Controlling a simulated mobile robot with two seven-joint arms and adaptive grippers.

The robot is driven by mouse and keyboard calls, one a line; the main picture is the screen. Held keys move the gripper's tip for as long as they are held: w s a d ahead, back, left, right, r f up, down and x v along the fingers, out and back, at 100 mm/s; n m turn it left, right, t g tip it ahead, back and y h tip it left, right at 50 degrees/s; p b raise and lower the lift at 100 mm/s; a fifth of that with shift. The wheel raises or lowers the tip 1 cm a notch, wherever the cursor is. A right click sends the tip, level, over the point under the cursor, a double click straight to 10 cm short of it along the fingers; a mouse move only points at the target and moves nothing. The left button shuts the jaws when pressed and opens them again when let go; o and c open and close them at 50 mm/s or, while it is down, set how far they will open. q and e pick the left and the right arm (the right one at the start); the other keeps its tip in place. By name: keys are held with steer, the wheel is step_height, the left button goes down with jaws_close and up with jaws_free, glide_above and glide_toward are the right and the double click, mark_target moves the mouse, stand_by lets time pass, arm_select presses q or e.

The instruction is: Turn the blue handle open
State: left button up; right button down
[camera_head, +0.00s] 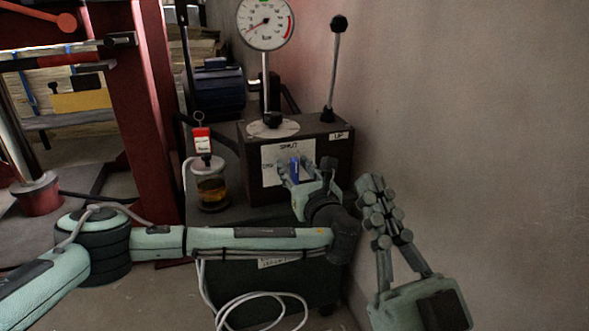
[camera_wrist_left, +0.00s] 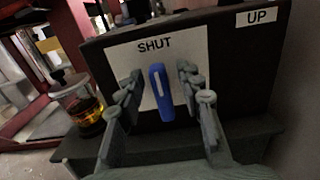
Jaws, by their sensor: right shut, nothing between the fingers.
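The blue handle (camera_head: 294,170) is on a white plate (camera_head: 272,160) on the front of a dark box. In the left wrist view the handle (camera_wrist_left: 160,92) stands near upright, its top tilted slightly left, below the word SHUT. My left gripper (camera_head: 297,176) is in front of the plate. Its fingers (camera_wrist_left: 160,80) are open, one on each side of the handle, with visible gaps. My right gripper (camera_head: 374,188) is shut and empty, pointing up, to the right of the box near the wall.
The dark box (camera_head: 335,148) carries a gauge (camera_head: 265,24) and a black-knobbed lever (camera_head: 335,60) by an UP label. A jar of amber liquid (camera_head: 212,190) stands left of it. A red frame (camera_head: 150,100) is further left; a wall (camera_head: 480,130) bounds the right.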

arm_select(q)
steer(key=shift+w+a, duration=0.1)
steer(key=shift+w, duration=0.15)
jaws_close()
